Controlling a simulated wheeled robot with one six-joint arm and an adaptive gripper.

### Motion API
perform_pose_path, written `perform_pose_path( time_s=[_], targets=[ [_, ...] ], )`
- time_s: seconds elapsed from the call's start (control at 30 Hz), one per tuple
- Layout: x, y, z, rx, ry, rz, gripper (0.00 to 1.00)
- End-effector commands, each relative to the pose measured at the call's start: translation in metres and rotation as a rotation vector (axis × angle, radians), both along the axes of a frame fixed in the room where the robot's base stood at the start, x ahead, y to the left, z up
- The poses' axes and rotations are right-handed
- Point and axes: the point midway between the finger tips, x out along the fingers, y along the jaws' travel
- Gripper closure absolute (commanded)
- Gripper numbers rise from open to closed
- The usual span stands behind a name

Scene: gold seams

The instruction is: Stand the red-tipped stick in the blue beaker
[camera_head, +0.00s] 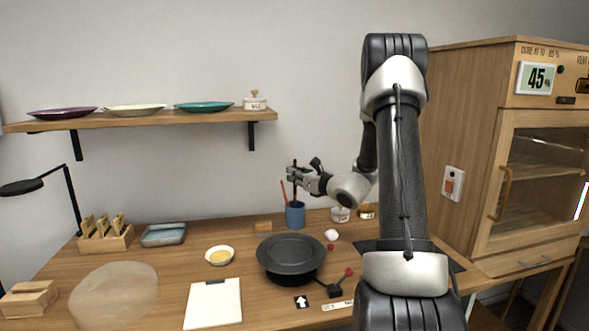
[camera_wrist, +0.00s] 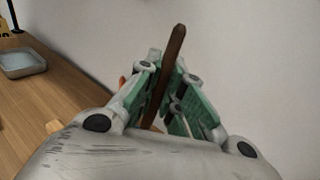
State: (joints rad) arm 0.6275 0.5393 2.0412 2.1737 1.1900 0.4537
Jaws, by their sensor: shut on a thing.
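The blue beaker (camera_head: 295,217) stands upright at the back of the table in the head view. My gripper (camera_head: 294,174) is above it, shut on a dark brown stick (camera_wrist: 171,75). In the wrist view the stick rises between the green finger pads of my gripper (camera_wrist: 165,95), tilted slightly to the right. In the head view the held stick looks near upright over the beaker; I cannot tell whether its lower end is inside. No red tip shows on the part I see. Another reddish-brown stick (camera_head: 283,192) leans in the beaker.
A black round pan (camera_head: 290,252) stands in front of the beaker. A white jar (camera_head: 340,214) and an amber-coloured jar (camera_head: 367,210) are to the right. A small yellow-filled bowl (camera_head: 220,255) and a blue-grey tray (camera_head: 163,235) are left. A shelf (camera_head: 150,120) hangs above.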

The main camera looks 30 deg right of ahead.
Motion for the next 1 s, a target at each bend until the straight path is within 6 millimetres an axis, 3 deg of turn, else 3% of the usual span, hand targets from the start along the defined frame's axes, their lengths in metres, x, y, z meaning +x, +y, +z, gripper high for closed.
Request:
perform_pose_path(
  time_s=[0.5,1.0],
  targets=[
    [0.000,0.000,-0.043,0.001,0.001,0.000,1.00],
    [0.000,0.000,-0.051,0.000,-0.001,0.000,1.00]
  ],
)
